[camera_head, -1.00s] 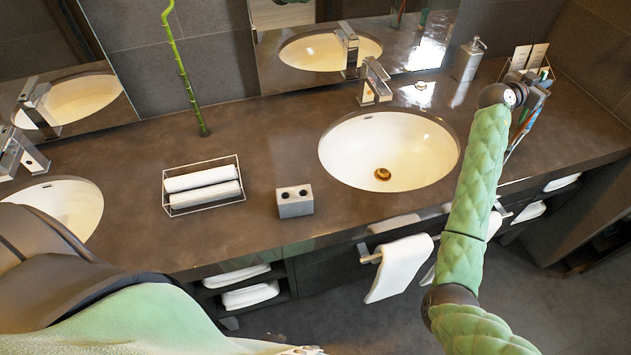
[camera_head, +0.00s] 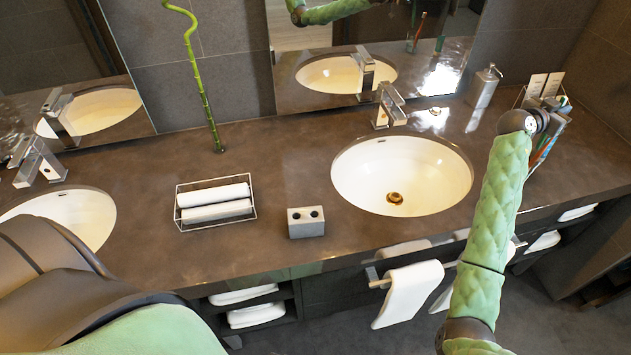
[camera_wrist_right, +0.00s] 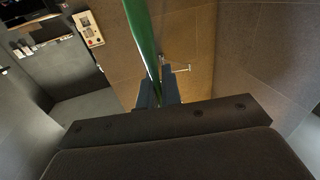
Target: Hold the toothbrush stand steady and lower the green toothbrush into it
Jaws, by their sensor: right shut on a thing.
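The toothbrush stand (camera_head: 307,229) is a small grey block with two dark holes in its top. It stands upright and empty on the counter near the front edge, left of the right-hand sink. My right gripper (camera_wrist_right: 157,92) is shut on the green toothbrush (camera_wrist_right: 141,36), whose long green handle rises between the fingers in the right wrist view. In the head view my right wrist is at the far right of the counter, well away from the stand, and its fingers are mostly hidden. My left gripper is out of view; nothing visible touches the stand.
A wire tray of rolled white towels (camera_head: 215,212) is left of the stand. The right sink (camera_head: 401,176) with its faucet (camera_head: 389,104) lies between stand and right wrist. A soap dispenser (camera_head: 484,87) and a holder with cards (camera_head: 545,86) stand at the back right.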

